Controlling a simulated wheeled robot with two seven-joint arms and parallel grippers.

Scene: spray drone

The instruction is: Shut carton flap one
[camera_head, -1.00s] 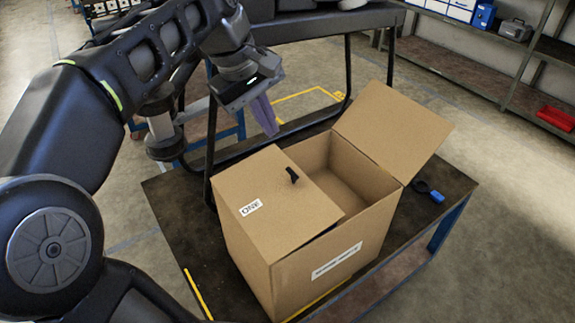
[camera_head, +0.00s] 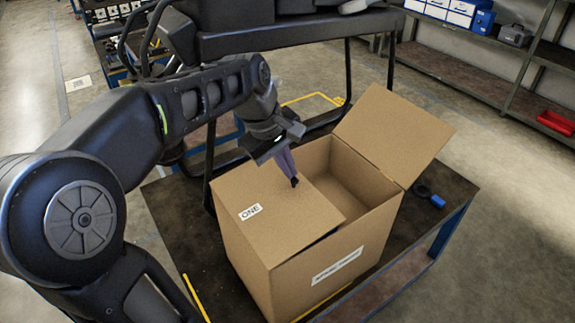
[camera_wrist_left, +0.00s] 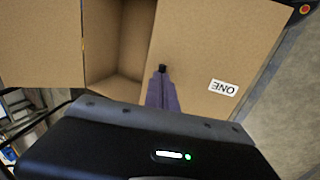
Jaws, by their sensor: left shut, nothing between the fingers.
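The cardboard carton (camera_head: 330,274) stands on a dark table. Its flap marked ONE (camera_head: 277,213) lies nearly flat over the left part of the opening; in the left wrist view the flap (camera_wrist_left: 209,55) carries its ONE label upside down. The other flap (camera_head: 395,135) stands open, tilted out to the right. A small black tab (camera_head: 295,182) sits on flap one. My left gripper (camera_head: 293,180) is shut and empty, its purple fingers pointing down at the tab; it also shows in the left wrist view (camera_wrist_left: 162,75). Whether the fingertips touch the flap is unclear. My right gripper is out of view.
The dark table (camera_head: 180,225) has bare room left of the carton. A black and blue item (camera_head: 436,200) lies right of it. Shelves with blue drawers (camera_head: 455,14) and a red bin (camera_head: 556,122) stand at the back right. A dark frame (camera_head: 300,35) rises behind.

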